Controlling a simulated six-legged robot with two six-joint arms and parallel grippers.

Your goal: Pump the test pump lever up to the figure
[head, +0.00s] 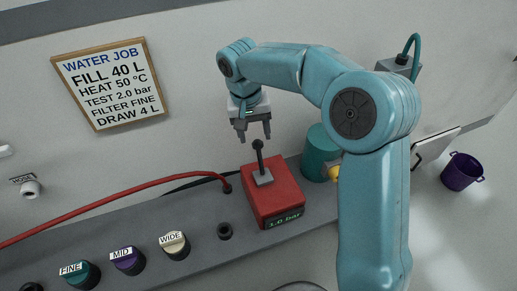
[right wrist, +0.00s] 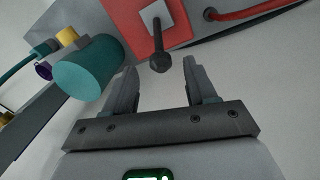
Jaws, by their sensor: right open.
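The red test pump (head: 272,192) sits on the grey shelf, with a display reading 1.0 bar. Its dark lever (head: 259,156) with a round knob stands up from a grey plate on top. My right gripper (head: 255,138) is open and empty, just above and behind the knob. In the right wrist view the lever knob (right wrist: 160,63) lies between and beyond the open fingertips of my right gripper (right wrist: 166,72), apart from both. The sign (head: 112,84) on the wall reads TEST 2.0 bar. My left gripper is not in view.
A red hose (head: 130,194) runs left from beside the pump. A teal cylinder (head: 319,152) stands right of it, close to my arm. Caps marked FINE (head: 80,274), MID (head: 128,260) and WIDE (head: 175,245) line the shelf (head: 210,262). A purple bucket (head: 461,171) is far right.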

